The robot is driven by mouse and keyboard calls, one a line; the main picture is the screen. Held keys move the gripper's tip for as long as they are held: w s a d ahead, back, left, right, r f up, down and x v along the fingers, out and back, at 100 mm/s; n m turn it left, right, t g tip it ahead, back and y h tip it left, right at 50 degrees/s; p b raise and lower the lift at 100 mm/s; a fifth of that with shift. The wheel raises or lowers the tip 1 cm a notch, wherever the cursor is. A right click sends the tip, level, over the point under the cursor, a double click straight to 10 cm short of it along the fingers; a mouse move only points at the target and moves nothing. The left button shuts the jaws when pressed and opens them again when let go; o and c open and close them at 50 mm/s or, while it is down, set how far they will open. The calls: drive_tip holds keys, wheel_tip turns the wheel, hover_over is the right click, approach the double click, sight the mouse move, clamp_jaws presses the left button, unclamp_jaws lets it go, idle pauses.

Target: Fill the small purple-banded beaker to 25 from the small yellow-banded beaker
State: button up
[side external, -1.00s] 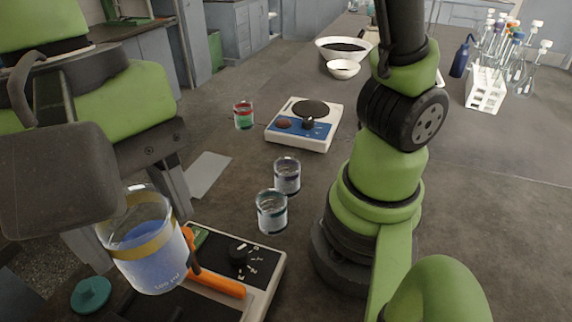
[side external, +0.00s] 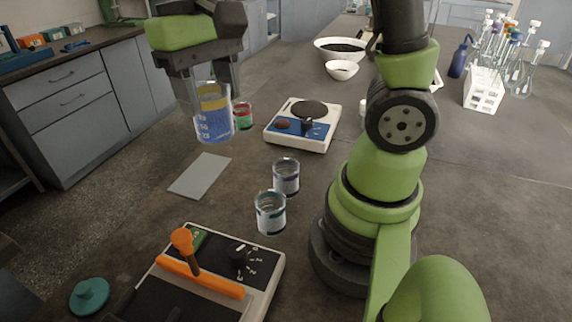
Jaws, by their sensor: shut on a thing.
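My gripper (side external: 208,88) is shut on the yellow-banded beaker (side external: 213,122), which holds blue liquid and hangs roughly upright above the bench at the upper left. The purple-banded beaker (side external: 286,177) appears to be the farther of two small beakers standing together in the middle of the bench. Its band is dark and small, and its fill level cannot be read. My gripper and the held beaker are to its left and apart from it.
A teal-banded beaker (side external: 270,213) stands just in front of the purple-banded one. A red-banded beaker (side external: 243,117) is right behind the held beaker. A hotplate (side external: 302,140), a grey pad (side external: 200,176), an orange-handled device (side external: 263,268) and bowls (side external: 342,70) stand around.

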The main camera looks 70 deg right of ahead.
drive_tip(key=s+d+f, duration=0.1)
drive_tip(key=d+f, duration=0.3)
drive_tip(key=f, duration=0.8)
drive_tip(key=shift+d+r, duration=0.1)
idle(0.4)
drive_tip(key=s+d+f+t+y, duration=0.1)
drive_tip(key=s+d+t+y, duration=0.2)
drive_tip(key=d+y, duration=0.2)
drive_tip(key=shift+s+d+f+n+y, duration=0.2)
drive_tip(key=shift+d+n+y, duration=0.1)
drive_tip(key=shift+y, duration=0.4)
idle(0.4)
drive_tip(key=shift+s+d+r+t+y, duration=0.2)
drive_tip(key=shift+d+t+y, duration=0.2)
drive_tip(key=shift+t+y, duration=0.3)
idle(1.8)
